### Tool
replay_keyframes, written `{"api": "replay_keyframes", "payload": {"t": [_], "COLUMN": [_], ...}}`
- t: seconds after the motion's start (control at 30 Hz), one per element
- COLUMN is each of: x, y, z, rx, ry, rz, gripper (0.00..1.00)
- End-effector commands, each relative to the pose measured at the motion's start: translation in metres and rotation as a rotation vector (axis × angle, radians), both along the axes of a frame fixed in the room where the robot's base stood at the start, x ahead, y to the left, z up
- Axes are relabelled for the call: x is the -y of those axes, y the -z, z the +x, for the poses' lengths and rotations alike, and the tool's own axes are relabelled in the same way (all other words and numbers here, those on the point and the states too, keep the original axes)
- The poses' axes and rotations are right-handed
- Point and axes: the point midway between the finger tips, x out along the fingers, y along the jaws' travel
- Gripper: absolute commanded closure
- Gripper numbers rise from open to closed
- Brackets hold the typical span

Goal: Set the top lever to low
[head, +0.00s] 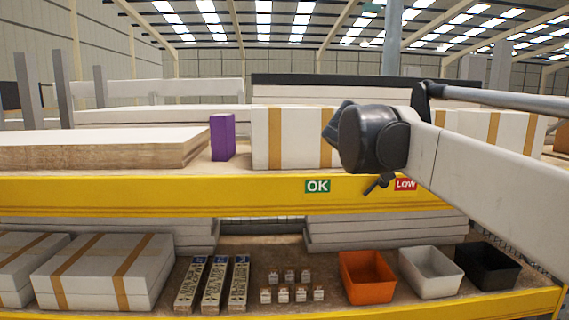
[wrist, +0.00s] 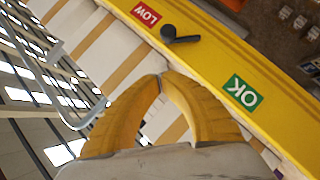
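The dark lever (head: 377,184) is on the upper yellow beam, between the green OK label (head: 317,186) and the red LOW label (head: 405,184). Its pivot is near LOW, and its handle slants down and left, toward the OK side. In the wrist view, the lever (wrist: 181,36) shows upside down between the LOW label (wrist: 146,14) and the OK label (wrist: 242,93). My gripper (wrist: 161,77) has its yellow fingertips together with nothing between them. It is apart from the lever in the picture. The fingers cannot be made out in the head view.
The upper yellow beam (head: 130,195) spans the shelf. Above it are boards (head: 100,148), a purple block (head: 222,137) and taped white packs (head: 290,136). The lower shelf holds an orange bin (head: 367,276), a white bin (head: 431,271), a black bin (head: 487,265) and small boxes.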

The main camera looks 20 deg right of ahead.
Motion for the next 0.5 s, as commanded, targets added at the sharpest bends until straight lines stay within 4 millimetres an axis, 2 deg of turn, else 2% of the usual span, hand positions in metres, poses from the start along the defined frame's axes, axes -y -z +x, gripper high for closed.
{"api": "replay_keyframes", "payload": {"t": [0.1, 0.23, 0.5], "x": [-0.016, -0.029, -0.041], "y": [-0.008, -0.019, -0.030], "z": [-0.019, -0.034, -0.048], "rx": [-0.001, -0.001, 0.000], "ry": [-0.001, 0.001, 0.002], "rz": [-0.001, 0.000, 0.000], "gripper": [1.00, 1.00, 1.00]}}
